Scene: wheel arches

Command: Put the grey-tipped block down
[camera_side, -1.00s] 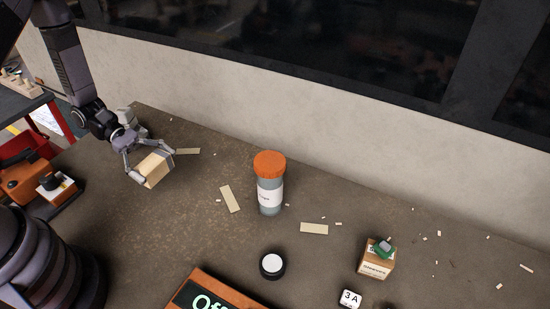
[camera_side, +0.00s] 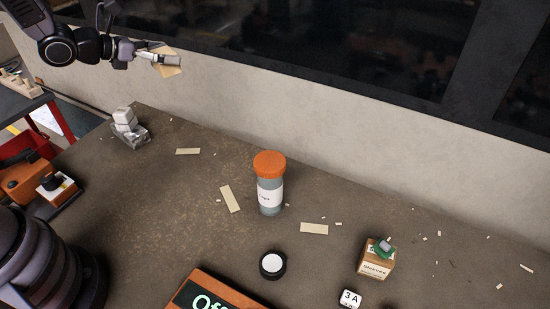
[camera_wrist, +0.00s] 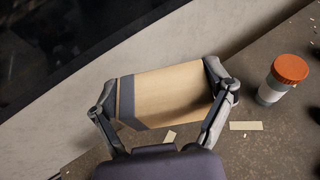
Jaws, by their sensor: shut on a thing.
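The grey-tipped block (camera_wrist: 165,92) is a tan wooden block with a dark grey band near its left end in the wrist view. My gripper (camera_wrist: 170,98) is shut on it, one finger at each end. In the side view my gripper (camera_side: 160,58) is raised high at the upper left, in front of the wall. There the block (camera_side: 169,68) shows only partly behind the fingers, well above the table. The table (camera_side: 150,215) lies below with bare brown room.
An orange-capped jar (camera_side: 269,185) stands mid-table. A black round piece (camera_side: 272,265), a small carton (camera_side: 376,260) with a green item on it, and a white cube (camera_side: 349,298) are nearer the front. White pieces in a clear tray (camera_side: 130,135) sit at the back left.

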